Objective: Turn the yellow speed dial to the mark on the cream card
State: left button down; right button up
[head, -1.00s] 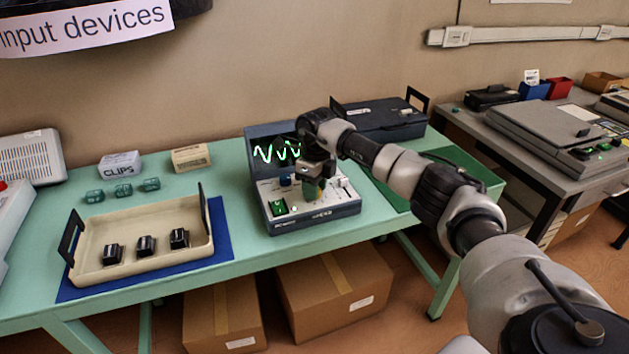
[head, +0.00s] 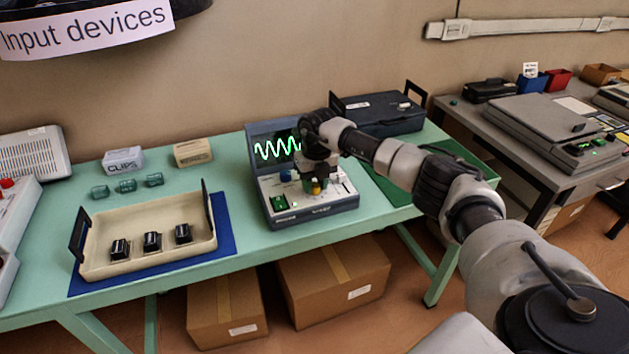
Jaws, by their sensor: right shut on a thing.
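The yellow speed dial (head: 316,189) is on the front panel of a grey tabletop device (head: 335,206). The device has a raised dark screen (head: 265,150) with a green wave trace. My right gripper (head: 317,184) points down over the panel and is shut on the dial; the fingers hide much of it. A blue knob (head: 285,176) and a green switch (head: 279,202) show to the left of the dial. I cannot make out the cream card or its mark at this size. My left gripper is out of view.
A cream tray (head: 105,214) with black handles holds several black switches on a blue mat (head: 226,243). Small green blocks (head: 126,186) and two boxes lie behind it. A dark case (head: 380,116) stands behind the device. A grey-topped table is at right.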

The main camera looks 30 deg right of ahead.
aim_at(317, 184)
dwell(0.4)
jog(key=o, duration=0.9)
jog(key=shift+o, duration=0.2)
jog(key=shift+r, duration=0.1)
notch_tip(317, 184, up, 11)
jog(key=shift+d+b, duration=0.3)
jog(key=shift+b, duration=0.15)
jog(key=shift+f, duration=0.2)
